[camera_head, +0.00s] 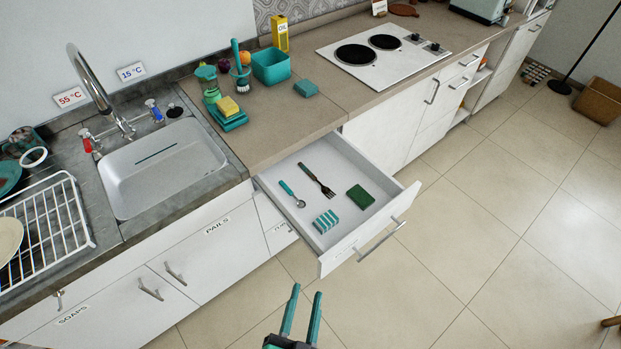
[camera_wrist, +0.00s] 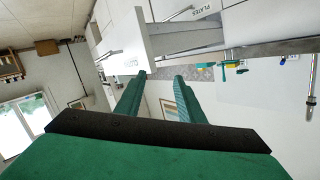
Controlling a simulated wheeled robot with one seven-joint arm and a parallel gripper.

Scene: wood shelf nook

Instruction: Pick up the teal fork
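An open white drawer (camera_head: 398,201) holds a fork (camera_head: 318,179) that looks dark brown rather than teal, lying diagonally with its tines toward the front. To its left lies a teal-handled utensil (camera_head: 289,191) with a small rounded metallic head, more like a spoon. A thin dark teal strip (camera_head: 157,153) shows in the sink; I cannot tell what it is. My gripper (camera_head: 304,290) is in front of the drawer, over the floor, its two teal fingers apart and empty. In the wrist view my gripper (camera_wrist: 161,76) is also open, with the drawer front (camera_wrist: 128,43) beyond it.
The drawer also holds a green sponge (camera_head: 360,197) and a teal-white striped block (camera_head: 326,221). The counter above carries a teal bin (camera_head: 271,66), a yellow sponge (camera_head: 228,106) and a cooktop (camera_head: 368,50). A white dish rack (camera_head: 68,215) stands left.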

